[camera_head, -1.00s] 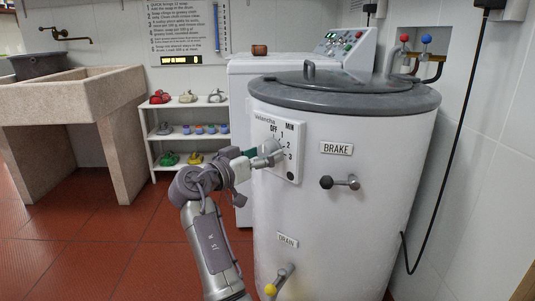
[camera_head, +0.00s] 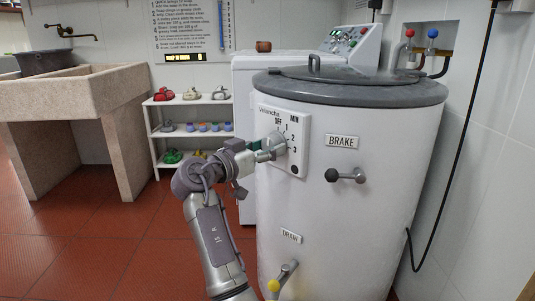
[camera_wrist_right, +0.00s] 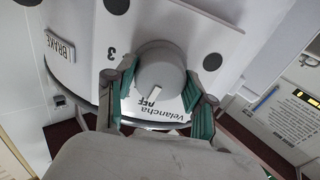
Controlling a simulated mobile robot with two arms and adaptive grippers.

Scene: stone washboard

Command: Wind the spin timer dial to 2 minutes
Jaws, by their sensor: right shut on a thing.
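The spin timer panel (camera_head: 299,125) is a white plate on the front of the white drum spinner (camera_head: 350,220), marked OFF, MIN, 1, 2 and 3. Its round grey dial (camera_wrist_right: 160,70) shows in the right wrist view, with a white pointer mark directed toward the OFF lettering. My right gripper (camera_head: 274,147) is at the dial in the head view and covers most of it. In the right wrist view my right gripper (camera_wrist_right: 164,88) has its green-padded fingers on either side of the dial, shut on it. My left gripper is not in view.
A brake lever (camera_head: 345,175) with a dark knob sticks out right of the panel. A drain lever (camera_head: 283,279) with a yellow knob is low on the drum. A white shelf (camera_head: 190,135) and stone sink (camera_head: 85,92) stand to the left, with open red floor in front.

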